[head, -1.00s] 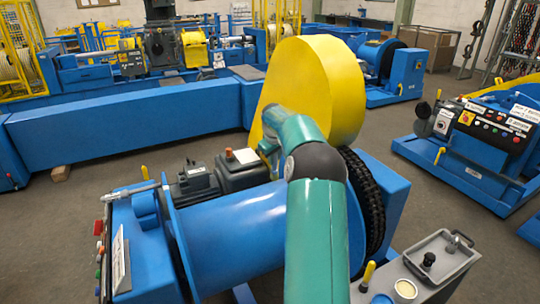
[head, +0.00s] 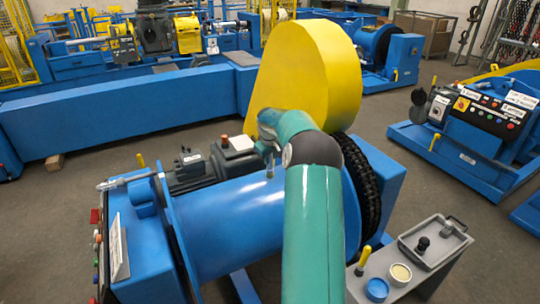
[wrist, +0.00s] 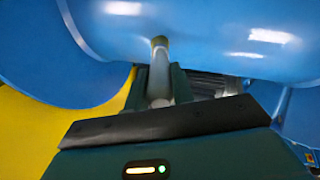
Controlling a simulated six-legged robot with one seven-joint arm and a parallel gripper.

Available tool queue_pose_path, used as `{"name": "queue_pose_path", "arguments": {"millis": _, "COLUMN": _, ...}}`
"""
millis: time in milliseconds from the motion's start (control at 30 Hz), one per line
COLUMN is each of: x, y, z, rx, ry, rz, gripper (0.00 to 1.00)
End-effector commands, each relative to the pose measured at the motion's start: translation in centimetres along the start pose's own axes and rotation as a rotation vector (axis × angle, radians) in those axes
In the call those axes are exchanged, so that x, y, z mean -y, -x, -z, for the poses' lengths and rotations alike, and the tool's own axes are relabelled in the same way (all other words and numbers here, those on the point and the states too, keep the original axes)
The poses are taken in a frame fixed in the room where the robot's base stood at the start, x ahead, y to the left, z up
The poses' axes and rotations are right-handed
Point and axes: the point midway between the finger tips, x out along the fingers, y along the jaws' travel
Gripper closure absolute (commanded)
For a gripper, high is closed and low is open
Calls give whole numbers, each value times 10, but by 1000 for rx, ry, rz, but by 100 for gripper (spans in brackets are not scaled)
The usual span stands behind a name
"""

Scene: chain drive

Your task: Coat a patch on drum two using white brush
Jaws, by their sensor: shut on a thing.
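A blue drum (head: 235,225) lies on its side below my arm; its smooth surface also fills the top of the wrist view (wrist: 215,40). No number on it is readable. My gripper (head: 268,148) hangs over the drum's upper back side, partly hidden by my arm. It is shut on a pale, slim brush (wrist: 159,75), which points at the drum in the wrist view. The brush's lower end also shows as a small grey stub (head: 270,171) against the drum in the head view. I cannot tell whether its tip touches the surface. No coated patch is discernible.
A yellow guard (head: 305,75) and a black chain (head: 362,190) stand at the drum's right end. A motor (head: 195,168) sits behind it. A grey stand (head: 415,285) at lower right holds a cream-filled pot (head: 400,273), a blue pot (head: 377,289) and a yellow-handled item (head: 364,258).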

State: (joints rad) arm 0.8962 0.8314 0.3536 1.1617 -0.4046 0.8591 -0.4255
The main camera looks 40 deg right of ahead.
Motion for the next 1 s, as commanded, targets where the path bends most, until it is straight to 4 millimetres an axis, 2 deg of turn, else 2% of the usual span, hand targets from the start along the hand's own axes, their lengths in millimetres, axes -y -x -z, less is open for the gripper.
{"name": "queue_pose_path", "arguments": {"millis": 467, "x": 0, "y": 0, "z": 0, "rx": 0, "ry": 0, "rz": 0, "gripper": 99}}
{"name": "queue_pose_path", "arguments": {"millis": 1000, "x": 2, "y": -10, "z": -2, "rx": -1, "ry": -1, "rz": 0, "gripper": 99}}
